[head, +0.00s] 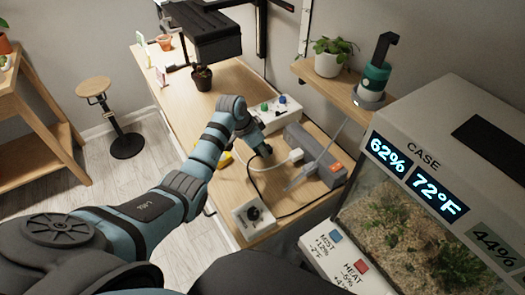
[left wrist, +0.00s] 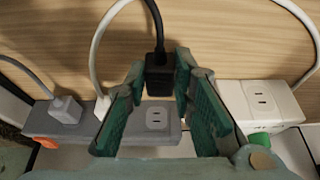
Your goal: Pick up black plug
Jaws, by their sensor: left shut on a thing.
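The black plug (left wrist: 158,75) is held between the green-padded fingers of my left gripper (left wrist: 160,72), with its black cord running up out of the left wrist view. In the head view my left gripper (head: 262,148) is over the desk, between the white outlet box and the grey power strip (head: 312,152); the plug is mostly hidden there. An empty socket of the grey strip (left wrist: 157,120) shows beyond the plug in the wrist view. My right gripper is not in view.
A white plug (head: 295,155) and a grey plug (left wrist: 65,108) sit at the strip. A white outlet box (head: 275,112) with coloured knobs stands behind. A white dial box (head: 254,214) is at the desk's near end. The terrarium case (head: 425,165) stands right.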

